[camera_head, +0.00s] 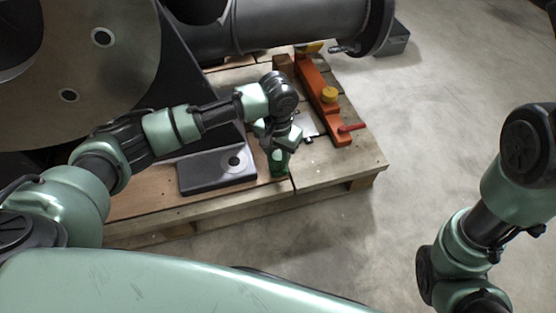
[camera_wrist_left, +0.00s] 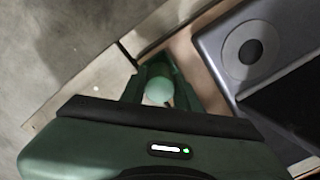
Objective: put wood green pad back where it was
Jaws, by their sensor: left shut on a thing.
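My left gripper (camera_head: 279,168) points down over the front part of the wooden pallet, just right of the dark grey foot plate. It is shut on the green pad, which shows in the left wrist view as a pale green rounded piece (camera_wrist_left: 158,90) between the dark green fingers (camera_wrist_left: 160,82). The fingers hide most of the pad, and a small wood-coloured bit shows beside it. I cannot tell whether the pad touches the pallet. My right arm is at the right edge of the head view, but its gripper is out of view.
The pallet (camera_head: 335,175) carries the grey foot plate (camera_head: 215,178), also in the left wrist view (camera_wrist_left: 275,28), and a large dark casing with a pipe (camera_head: 290,25). An orange bar (camera_head: 315,88) with a yellow knob (camera_head: 329,95) and red handle lies behind right. Concrete floor is clear right.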

